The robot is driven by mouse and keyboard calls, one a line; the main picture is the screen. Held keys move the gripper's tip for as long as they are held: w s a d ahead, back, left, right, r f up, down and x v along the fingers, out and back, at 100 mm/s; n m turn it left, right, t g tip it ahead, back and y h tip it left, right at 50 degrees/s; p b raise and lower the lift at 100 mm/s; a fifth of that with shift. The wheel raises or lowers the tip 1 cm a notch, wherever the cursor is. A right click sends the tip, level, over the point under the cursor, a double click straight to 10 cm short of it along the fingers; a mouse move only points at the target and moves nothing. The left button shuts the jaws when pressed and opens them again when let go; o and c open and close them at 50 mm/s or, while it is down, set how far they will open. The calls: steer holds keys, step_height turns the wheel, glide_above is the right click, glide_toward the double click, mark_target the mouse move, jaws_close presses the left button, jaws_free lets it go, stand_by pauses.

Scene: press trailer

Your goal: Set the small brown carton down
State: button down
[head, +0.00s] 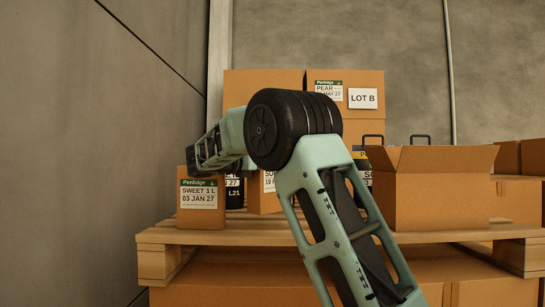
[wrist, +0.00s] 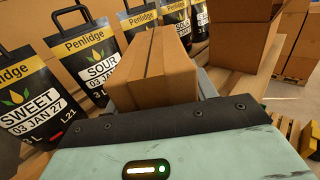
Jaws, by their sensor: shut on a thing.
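The small brown carton (wrist: 137,82) is between the fingers of my gripper (wrist: 160,100) in the wrist view, with a plain taped side showing. In the head view, a small carton labelled SWEET 1 L, 03 JAN 27 (head: 201,208) stands upright at the left end of the pallet, directly below my gripper (head: 197,160), and appears to be the same one. My gripper is shut on it. Its base lies at the level of the pallet boards (head: 160,236); I cannot tell whether it touches them. The fingertips are partly hidden.
Black Penlidge pouches, SWEET (wrist: 28,100) and SOUR (wrist: 90,55) among them, stand in a row close beyond the carton. An open brown box (head: 430,195) stands to the right. Large cartons (head: 262,85) are stacked behind. A grey wall (head: 80,130) is at the left.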

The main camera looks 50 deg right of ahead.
steer(key=shift+f+p, duration=0.95)
steer(key=shift+f, duration=1.4)
steer(key=shift+f, duration=0.15)
steer(key=shift+c, duration=2.4)
jaws_free()
steer(key=shift+f, duration=0.1)
steer(key=b, duration=0.7)
glide_toward(264, 178)
steer(key=shift+w+d, duration=0.25)
steer(key=shift+w, duration=0.5)
steer(key=shift+w+d, duration=0.3)
steer(key=shift+w, duration=0.4)
